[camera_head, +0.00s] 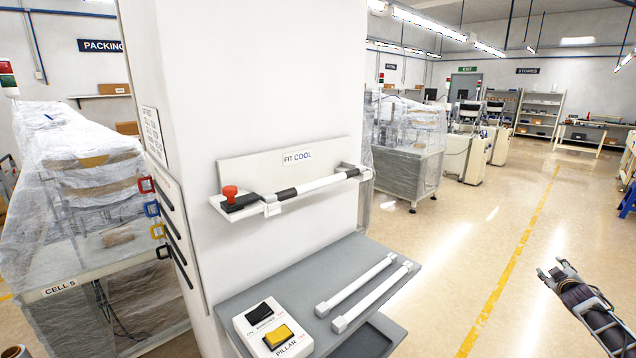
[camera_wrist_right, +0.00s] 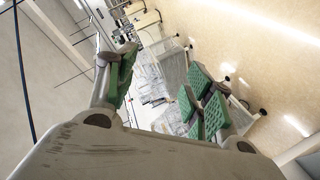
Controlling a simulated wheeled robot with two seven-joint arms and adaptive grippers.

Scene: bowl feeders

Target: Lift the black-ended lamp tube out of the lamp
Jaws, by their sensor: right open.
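The lamp (camera_head: 265,167) is a white fixture labelled "FIT COOL" on the pillar's face in the head view. The black-ended lamp tube (camera_head: 322,184) lies across it, white in the middle with dark bands at its ends, seated between the lamp's end holders. A red knob (camera_head: 230,191) stands on a black piece at the lamp's left end. My right gripper (camera_head: 550,269) is at the lower right of the head view, well apart from the lamp. Its green-padded fingers show spread and empty in the right wrist view (camera_wrist_right: 157,90). My left gripper is out of view.
Below the lamp, a grey shelf (camera_head: 290,290) holds two white tubes (camera_head: 362,291) and a switch box (camera_head: 272,329) with black and yellow rockers. Coloured-handled tools (camera_head: 152,209) hang on the pillar's left side. Wrapped machines stand behind. Open floor lies right of the pillar.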

